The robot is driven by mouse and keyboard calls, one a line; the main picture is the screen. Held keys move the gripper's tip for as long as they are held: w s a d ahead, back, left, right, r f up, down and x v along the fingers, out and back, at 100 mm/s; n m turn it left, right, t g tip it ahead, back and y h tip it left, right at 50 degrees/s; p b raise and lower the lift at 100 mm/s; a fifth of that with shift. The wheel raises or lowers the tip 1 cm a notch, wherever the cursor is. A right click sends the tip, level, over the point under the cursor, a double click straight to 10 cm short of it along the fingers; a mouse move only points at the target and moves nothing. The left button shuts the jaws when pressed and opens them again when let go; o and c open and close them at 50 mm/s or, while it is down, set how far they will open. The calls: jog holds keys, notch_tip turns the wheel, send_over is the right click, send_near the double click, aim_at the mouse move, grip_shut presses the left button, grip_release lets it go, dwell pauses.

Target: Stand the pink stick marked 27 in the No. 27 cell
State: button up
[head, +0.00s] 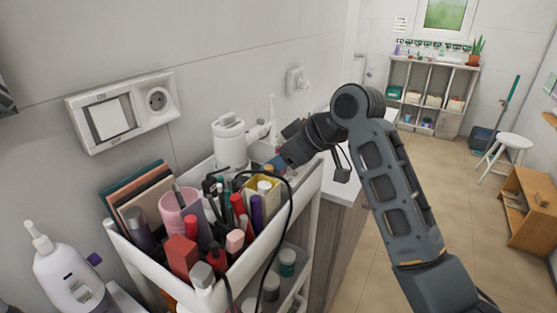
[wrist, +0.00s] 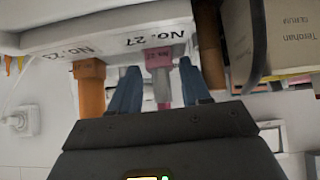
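In the wrist view, the picture is upside down, and a white holder (wrist: 115,36) carries the labels No. 23 and No. 27. The pink stick marked 27 (wrist: 159,60), with a narrower grey end (wrist: 162,93), is upright at the No. 27 label. How deep it sits is hidden by the holder's front. My gripper (wrist: 161,72) has one blue finger on each side of the stick, with narrow gaps showing, wider on the right. In the head view, my gripper (head: 273,166) is low behind the cart's containers, and the stick cannot be made out there.
An orange stick (wrist: 89,88) stands at the No. 23 label, close beside one finger. A serum box (wrist: 290,42) is near the other side. The cart's front half (head: 250,262) is crowded with cosmetics, and a black cable (head: 290,210) hangs over its edge.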

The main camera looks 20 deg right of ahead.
jog(key=shift+o, duration=0.6)
jog(key=shift+a+f, duration=0.15)
jog(key=shift+f, duration=0.05)
jog(key=shift+s, duration=0.1)
jog(key=b+v, duration=0.1)
jog(key=v, duration=0.7)
jog(key=shift+r, duration=0.1)
